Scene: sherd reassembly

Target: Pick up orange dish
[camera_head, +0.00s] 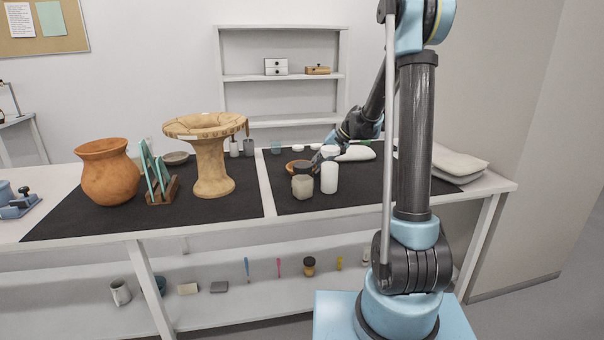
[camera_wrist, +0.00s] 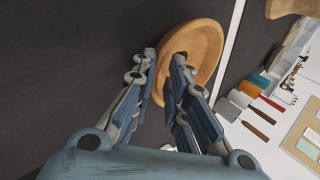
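The orange dish (camera_head: 296,166) is a shallow round dish lying on the right dark mat, behind a stone-coloured cup. In the wrist view the dish (camera_wrist: 206,48) shows as a tan-orange disc just beyond my fingertips. My gripper (camera_wrist: 163,60) has its fingers apart with a gap between the tips. One finger is outside the near rim and the other overlaps the dish's inside, so they straddle the rim. I cannot tell whether either finger touches it. In the head view my gripper (camera_head: 318,158) is small and partly hidden among the white containers.
The stone-coloured cup (camera_head: 302,187) and a white cylinder (camera_head: 329,178) stand close in front of the dish. A tall footed vessel (camera_head: 211,160), a rack (camera_head: 161,190) and an orange jar (camera_head: 108,172) stand on the left mat.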

